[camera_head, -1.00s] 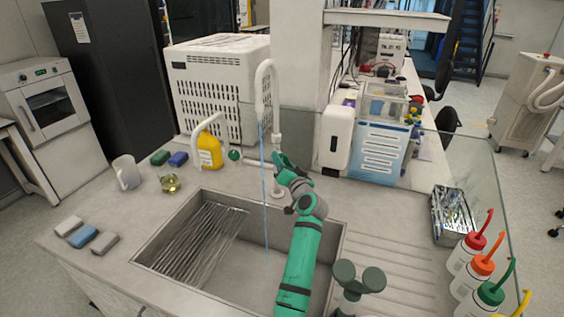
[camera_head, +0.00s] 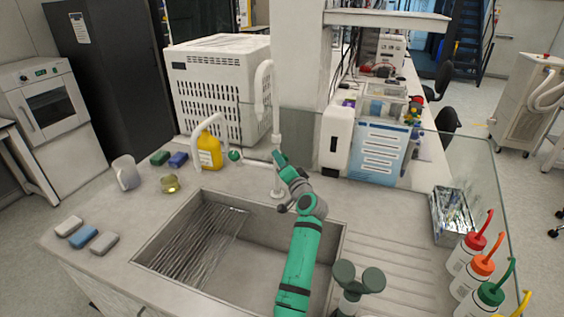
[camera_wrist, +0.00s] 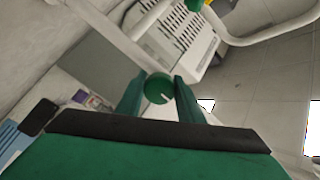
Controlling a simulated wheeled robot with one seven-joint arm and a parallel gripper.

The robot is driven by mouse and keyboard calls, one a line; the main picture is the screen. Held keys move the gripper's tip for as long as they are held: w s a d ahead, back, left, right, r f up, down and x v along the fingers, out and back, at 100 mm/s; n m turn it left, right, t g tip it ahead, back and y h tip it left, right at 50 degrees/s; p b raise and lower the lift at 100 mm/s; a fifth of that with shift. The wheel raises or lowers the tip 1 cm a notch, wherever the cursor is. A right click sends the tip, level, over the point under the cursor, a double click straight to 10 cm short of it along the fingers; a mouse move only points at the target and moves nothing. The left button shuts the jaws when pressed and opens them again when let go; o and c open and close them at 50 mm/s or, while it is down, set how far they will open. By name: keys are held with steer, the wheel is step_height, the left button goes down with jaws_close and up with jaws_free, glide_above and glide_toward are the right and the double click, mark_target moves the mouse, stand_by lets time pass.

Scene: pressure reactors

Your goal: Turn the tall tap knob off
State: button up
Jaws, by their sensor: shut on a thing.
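The tall white tap (camera_head: 264,85) stands behind the sink, its curved neck arching over; no water stream shows below its spout. My green gripper (camera_head: 281,160) is at the tap's lower column. In the wrist view, my gripper (camera_wrist: 158,92) has its two fingers on either side of a round green knob (camera_wrist: 158,88) with a pale mark, and is shut on it. In the head view this knob is hidden by my gripper. A second green knob (camera_head: 234,155), on the lower white tap (camera_head: 209,126), also shows in the wrist view (camera_wrist: 194,4).
The sink (camera_head: 180,232) lies in front, with metal rods at its left. A yellow bottle (camera_head: 209,152), mug (camera_head: 126,172) and sponges are left. A white dispenser (camera_head: 336,140) and glass panel (camera_head: 475,165) stand right; wash bottles (camera_head: 466,254) are at front right.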

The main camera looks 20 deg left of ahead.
steer(key=shift+r, duration=0.1)
steer(key=o, duration=1.1)
steer(key=shift+a, duration=0.1)
steer(key=shift+s+d, duration=0.25)
steer(key=shift+d, duration=0.05)
steer(key=v, duration=1)
steer(key=shift+s, duration=0.1)
